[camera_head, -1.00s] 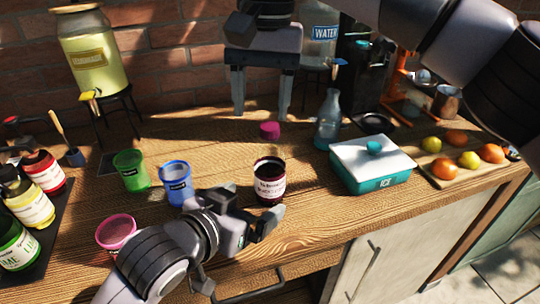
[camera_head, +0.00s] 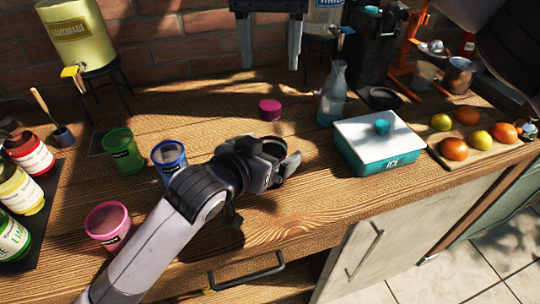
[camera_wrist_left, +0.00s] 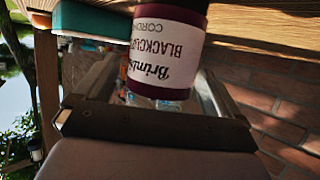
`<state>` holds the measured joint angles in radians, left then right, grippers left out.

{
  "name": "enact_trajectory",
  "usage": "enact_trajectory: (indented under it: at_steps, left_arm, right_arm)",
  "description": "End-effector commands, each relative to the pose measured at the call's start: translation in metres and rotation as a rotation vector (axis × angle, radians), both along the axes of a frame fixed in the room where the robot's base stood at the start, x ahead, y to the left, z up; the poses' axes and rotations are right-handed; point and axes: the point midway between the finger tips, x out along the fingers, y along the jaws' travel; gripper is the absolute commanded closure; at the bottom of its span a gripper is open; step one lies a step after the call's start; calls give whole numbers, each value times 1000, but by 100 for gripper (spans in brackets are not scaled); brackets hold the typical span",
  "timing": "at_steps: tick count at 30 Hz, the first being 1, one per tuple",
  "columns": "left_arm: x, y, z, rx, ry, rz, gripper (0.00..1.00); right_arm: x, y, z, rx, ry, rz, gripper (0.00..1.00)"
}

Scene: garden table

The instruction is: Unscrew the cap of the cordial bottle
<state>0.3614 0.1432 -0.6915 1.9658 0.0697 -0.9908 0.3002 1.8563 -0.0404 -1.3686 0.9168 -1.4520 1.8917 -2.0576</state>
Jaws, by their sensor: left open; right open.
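The cordial bottle (camera_head: 271,143) stands on the table, largely hidden behind my left gripper in the head view; its dark open top shows without a cap. In the left wrist view the dark bottle (camera_wrist_left: 166,50) with its white blackcurrant label appears between the fingers. My left gripper (camera_head: 283,163) is open around the bottle; I cannot tell whether the fingers touch it. A magenta cap (camera_head: 270,109) lies on the table behind the bottle. My right gripper (camera_head: 270,62) is open and empty, pointing down above the back of the table.
Green (camera_head: 123,152), blue (camera_head: 169,157) and pink (camera_head: 108,222) cups stand to the left. An ice box (camera_head: 378,148) and a glass carafe (camera_head: 333,95) stand to the right. A board with fruit (camera_head: 490,145) is farther right. Syrup bottles (camera_head: 28,152) stand at far left.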

Motion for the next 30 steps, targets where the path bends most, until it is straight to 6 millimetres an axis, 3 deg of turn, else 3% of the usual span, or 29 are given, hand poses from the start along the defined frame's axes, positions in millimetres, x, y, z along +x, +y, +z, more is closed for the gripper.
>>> enact_trajectory:
  at_steps: [11,14,20,21,30]
  left_arm:
    - [4,-3,-2,1,1,0,3]
    - [4,-3,-2,1,1,0,29]
    - [4,-3,-2,1,1,0,94]
    - [4,-3,-2,1,1,0,100]
    - [4,-2,-2,1,1,0,100]
  right_arm:
    - [0,0,0,0,0,0,43]
    - [0,0,0,0,0,0,43]
    - [0,0,0,0,0,0,43]
    - [0,0,0,0,0,0,43]
    - [0,0,0,0,0,-90,43]
